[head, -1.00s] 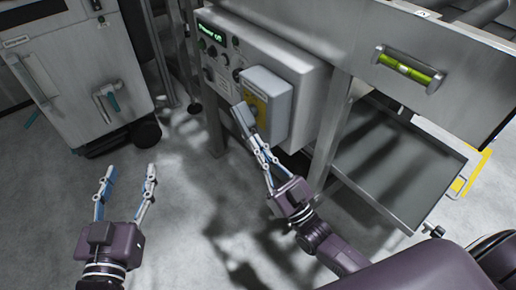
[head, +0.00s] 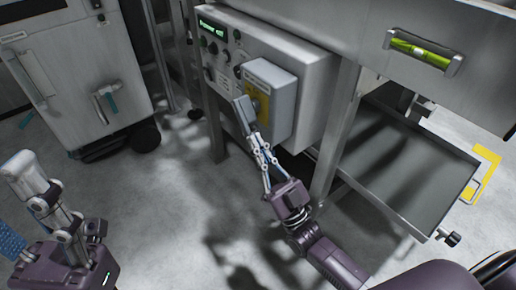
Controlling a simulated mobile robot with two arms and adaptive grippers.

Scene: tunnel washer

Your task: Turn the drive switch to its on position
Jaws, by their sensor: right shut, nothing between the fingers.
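The control panel (head: 312,62) is a pale box with a green lit display (head: 212,28) that appears to read "Power off". A grey switch box (head: 272,82) with a yellow plate (head: 261,103) stands out from its front. The switch handle itself is hidden or too small to make out. My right gripper (head: 244,112) is shut and empty, its fingertips in front of the yellow plate; I cannot tell whether they touch anything. My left gripper (head: 18,205) is at the lower left edge, open and empty, far from the panel.
Several dark knobs (head: 212,49) sit on the panel left of the switch box. A grey cabinet (head: 85,75) stands at the left. A metal tray (head: 400,170) and a frame leg (head: 337,130) are at the right. The floor between is clear.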

